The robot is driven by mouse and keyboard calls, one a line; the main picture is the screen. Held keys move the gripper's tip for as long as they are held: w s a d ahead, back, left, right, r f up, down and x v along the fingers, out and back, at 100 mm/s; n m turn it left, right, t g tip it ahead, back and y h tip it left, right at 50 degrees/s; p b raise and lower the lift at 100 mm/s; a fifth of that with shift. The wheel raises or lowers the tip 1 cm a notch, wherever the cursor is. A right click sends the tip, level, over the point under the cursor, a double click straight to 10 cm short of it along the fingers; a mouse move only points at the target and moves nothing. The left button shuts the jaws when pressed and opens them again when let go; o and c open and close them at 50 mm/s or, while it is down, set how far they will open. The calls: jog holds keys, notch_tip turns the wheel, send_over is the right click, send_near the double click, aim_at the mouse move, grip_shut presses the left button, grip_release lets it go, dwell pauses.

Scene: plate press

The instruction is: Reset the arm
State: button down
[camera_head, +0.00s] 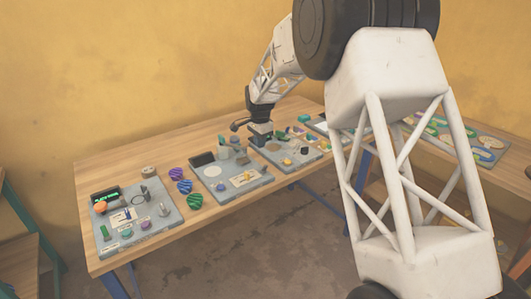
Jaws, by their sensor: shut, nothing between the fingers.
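My arm comes in from the right and reaches over the wooden table (215,215). My gripper (260,135) is small and dark at this distance, above or at the back of the middle grey panel (286,158). It is shut and holds nothing. I cannot tell whether it touches the panel or the parts under it.
A panel with a green display (107,195) stands at the table's left end. Purple, blue and green striped pieces (184,187) lie between panels. A board with coloured shapes (462,138) is at the right, partly behind my arm. Bare wood shows along the table's back edge.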

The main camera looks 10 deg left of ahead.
jog(key=s+d+r+n+t, duration=0.1)
jog(key=s+d+r+n, duration=0.1)
jog(key=s+d+r, duration=0.85)
jog(key=s+d+r+n, duration=0.2)
jog(key=s+d+r, duration=0.5)
jog(key=s+d, duration=0.55)
jog(key=s+d+f+n, duration=0.1)
jog(key=s+d, duration=0.3)
jog(key=s, duration=0.6)
jog(key=s+d+f+n+t, duration=0.1)
jog(key=s+d, duration=0.3)
jog(key=s, duration=0.7)
jog(key=s+d+f+n, duration=0.1)
jog(key=s+d, duration=0.3)
jog(key=s, duration=0.7)
jog(key=shift+s+n+t, duration=0.2)
jog(key=shift+n+t, duration=0.1)
jog(key=shift+n, duration=0.6)
jog(key=shift+d+f, duration=0.1)
